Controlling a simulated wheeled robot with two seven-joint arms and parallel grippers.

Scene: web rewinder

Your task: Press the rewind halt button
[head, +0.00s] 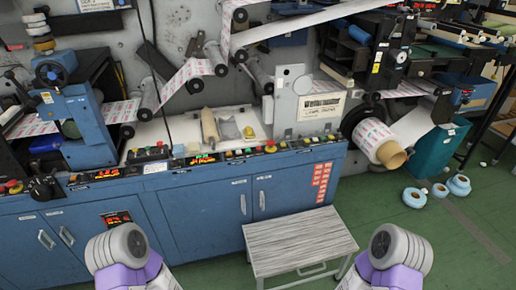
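A control strip (220,157) runs along the front top edge of the blue machine, with small coloured buttons and red lit displays. Another red button (270,147) sits further right on the strip. A red knob on yellow (14,186) is at the far left. The labels are too small to read, so I cannot tell which one is the rewind halt button. Two grey and purple links of my arms show at the bottom left and bottom right. Neither gripper shows.
A grey wooden-topped step stool (300,243) stands before the blue cabinet (215,205), between my arms. Printed web runs over rollers above the strip to a roll (372,140) at the right. Blue rings (415,197) lie on the green floor at right, which is otherwise mostly clear.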

